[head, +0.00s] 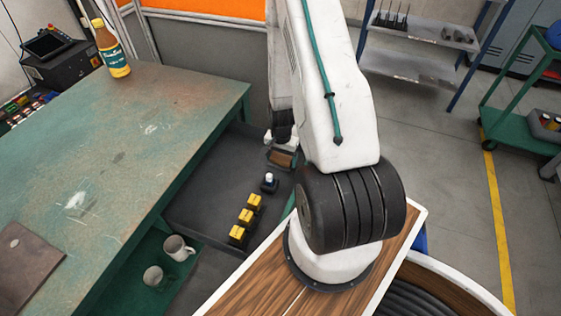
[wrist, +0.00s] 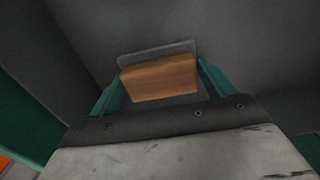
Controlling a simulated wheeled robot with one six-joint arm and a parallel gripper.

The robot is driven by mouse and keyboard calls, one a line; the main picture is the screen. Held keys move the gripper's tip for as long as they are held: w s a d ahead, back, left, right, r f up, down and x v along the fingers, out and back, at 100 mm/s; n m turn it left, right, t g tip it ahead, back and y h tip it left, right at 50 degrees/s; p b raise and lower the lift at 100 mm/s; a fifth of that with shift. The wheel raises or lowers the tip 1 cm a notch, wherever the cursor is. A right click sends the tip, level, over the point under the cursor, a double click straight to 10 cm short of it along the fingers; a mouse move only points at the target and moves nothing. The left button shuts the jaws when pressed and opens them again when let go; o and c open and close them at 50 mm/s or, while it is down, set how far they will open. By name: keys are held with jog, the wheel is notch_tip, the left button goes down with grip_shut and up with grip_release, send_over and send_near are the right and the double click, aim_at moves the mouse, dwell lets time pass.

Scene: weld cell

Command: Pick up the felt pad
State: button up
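A wooden block with a thin grey layer along its far side, which I take as the felt pad (wrist: 158,78), sits between the green fingers of my gripper (wrist: 160,80) in the wrist view. The fingers meet its two side edges with no clear gap. In the head view the felt pad (head: 282,158) shows as a small brown block below my gripper (head: 280,148), left of my arm. Most of the fingers are hidden there. I cannot tell how high it is above the surface beneath.
A dark lower surface (head: 205,200) holds several yellow blocks (head: 245,217) and a small dark item with a pale top (head: 269,183). Two mugs (head: 177,247) stand near the green bench (head: 120,140). A bottle (head: 111,50) stands on the bench. A green cart (head: 515,90) is at right.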

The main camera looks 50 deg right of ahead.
aim_at(281, 157)
jog(key=shift+c, duration=0.5)
notch_tip(281, 157, up, 10)
dwell(0.3)
